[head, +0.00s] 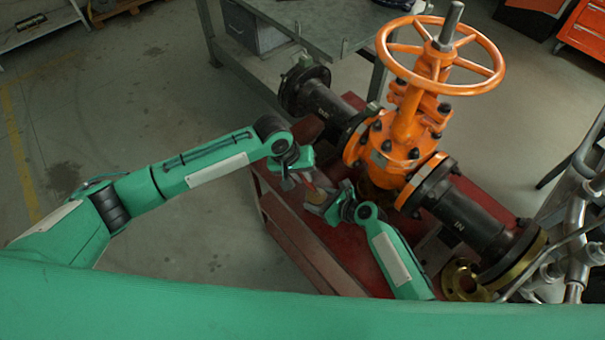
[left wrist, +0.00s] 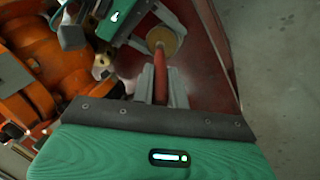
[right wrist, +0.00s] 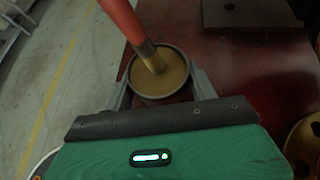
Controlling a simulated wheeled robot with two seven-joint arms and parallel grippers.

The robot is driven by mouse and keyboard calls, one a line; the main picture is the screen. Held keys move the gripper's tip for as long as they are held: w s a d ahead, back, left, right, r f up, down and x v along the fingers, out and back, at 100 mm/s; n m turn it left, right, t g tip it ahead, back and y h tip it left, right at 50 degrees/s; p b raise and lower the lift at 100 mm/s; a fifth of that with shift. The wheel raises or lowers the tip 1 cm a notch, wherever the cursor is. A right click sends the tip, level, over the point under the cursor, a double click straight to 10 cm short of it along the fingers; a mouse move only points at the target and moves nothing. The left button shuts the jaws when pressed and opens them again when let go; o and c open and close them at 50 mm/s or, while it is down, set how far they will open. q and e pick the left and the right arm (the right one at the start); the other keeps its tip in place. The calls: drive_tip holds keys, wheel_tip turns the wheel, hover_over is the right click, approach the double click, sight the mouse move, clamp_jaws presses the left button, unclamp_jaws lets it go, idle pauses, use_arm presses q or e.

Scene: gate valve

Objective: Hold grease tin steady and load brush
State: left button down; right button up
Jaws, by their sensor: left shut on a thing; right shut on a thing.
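The grease tin (right wrist: 137,80) is a round open tin of tan grease between my right gripper's fingers (right wrist: 160,88), which are shut on it. The brush (right wrist: 122,20) has a red handle and a metal ferrule; its head dips into the grease in the right wrist view. My left gripper (left wrist: 161,88) is shut on the red brush handle (left wrist: 160,72), and the tin's tan grease (left wrist: 163,40) shows beyond it. In the head view my left gripper (head: 297,180) and right gripper (head: 328,203) meet above the red bench, and the tin (head: 315,197) is partly hidden between them.
An orange gate valve (head: 405,130) with a large handwheel (head: 487,72) and black flanged pipes stands right behind my grippers. A brass flange ring (head: 462,280) lies at the lower right. The red bench (head: 350,240) has clear surface in front; a grey table (head: 320,30) stands behind.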

idle(0.4)
use_arm(q)
drive_tip(key=shift+r, duration=3.45)
use_arm(e)
drive_tip(key=o, duration=0.8)
